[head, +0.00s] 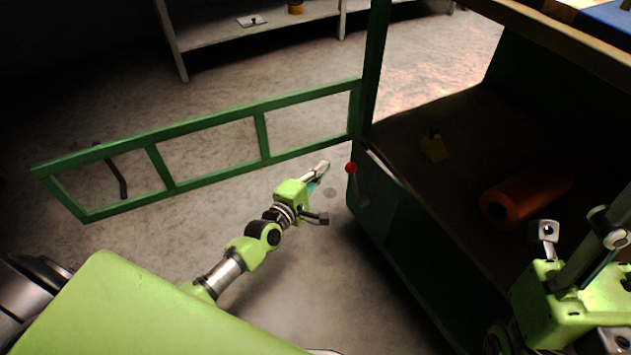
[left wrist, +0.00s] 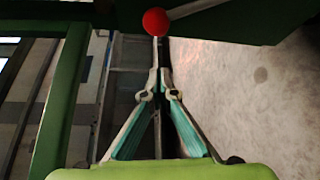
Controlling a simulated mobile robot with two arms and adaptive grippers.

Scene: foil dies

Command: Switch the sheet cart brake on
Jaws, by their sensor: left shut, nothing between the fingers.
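The sheet cart (head: 400,220) is a dark green frame cart at the right of the head view. Its brake lever has a red ball knob (head: 351,168) on a thin rod at the cart's near corner, standing roughly upright. My left gripper (head: 323,167) is shut and empty, just left of the knob in the head view. In the left wrist view the knob (left wrist: 156,21) appears just beyond the shut fingertips (left wrist: 157,42); whether they touch, I cannot tell. Part of my right arm (head: 570,305) is at the lower right; its fingers cannot be made out clearly.
A green barred gate (head: 258,137) stands swung out left from the cart. An orange roll (head: 510,200) and a yellow item (head: 433,147) lie on the cart's lower shelf. A shelf unit (head: 220,30) stands at the back. The floor around the left gripper is clear.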

